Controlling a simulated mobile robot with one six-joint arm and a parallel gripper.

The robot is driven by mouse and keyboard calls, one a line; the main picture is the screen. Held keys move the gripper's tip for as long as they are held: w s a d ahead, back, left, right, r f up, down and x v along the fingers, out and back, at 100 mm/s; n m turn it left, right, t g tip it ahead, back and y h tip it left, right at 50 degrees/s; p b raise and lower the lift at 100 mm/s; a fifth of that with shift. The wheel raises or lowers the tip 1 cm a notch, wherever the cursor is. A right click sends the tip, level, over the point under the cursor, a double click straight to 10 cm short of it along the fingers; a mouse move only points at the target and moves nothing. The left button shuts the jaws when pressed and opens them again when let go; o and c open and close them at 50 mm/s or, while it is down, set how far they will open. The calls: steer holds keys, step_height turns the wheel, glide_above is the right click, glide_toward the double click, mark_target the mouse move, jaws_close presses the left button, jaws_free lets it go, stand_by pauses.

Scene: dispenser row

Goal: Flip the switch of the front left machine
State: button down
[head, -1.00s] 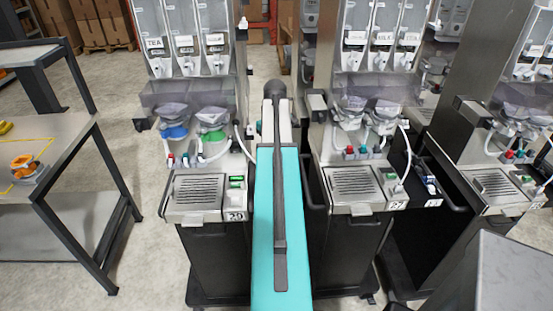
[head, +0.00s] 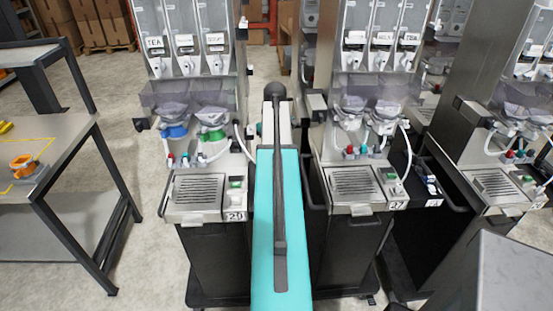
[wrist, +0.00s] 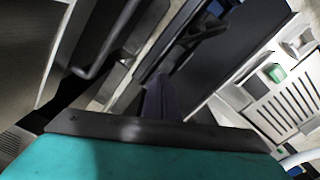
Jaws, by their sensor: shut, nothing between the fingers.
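My gripper is not visible in the head view. In the wrist view my shut, empty gripper (wrist: 156,92) points into dark space, apart from any switch. A panel with a green switch (wrist: 275,73) and a grille shows at the right there; I cannot tell for certain which machine it belongs to.
Another machine (head: 490,203) stands further right. A table (head: 70,135) with an orange object (head: 22,166) is at the left. Open floor lies between table and machines.

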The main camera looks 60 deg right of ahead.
step_height(320, 180, up, 7)
steer(key=p, duration=0.4)
steer(key=shift+p, duration=0.3)
stand_by(0.7)
steer(key=shift+f, duration=0.1)
stand_by(0.3)
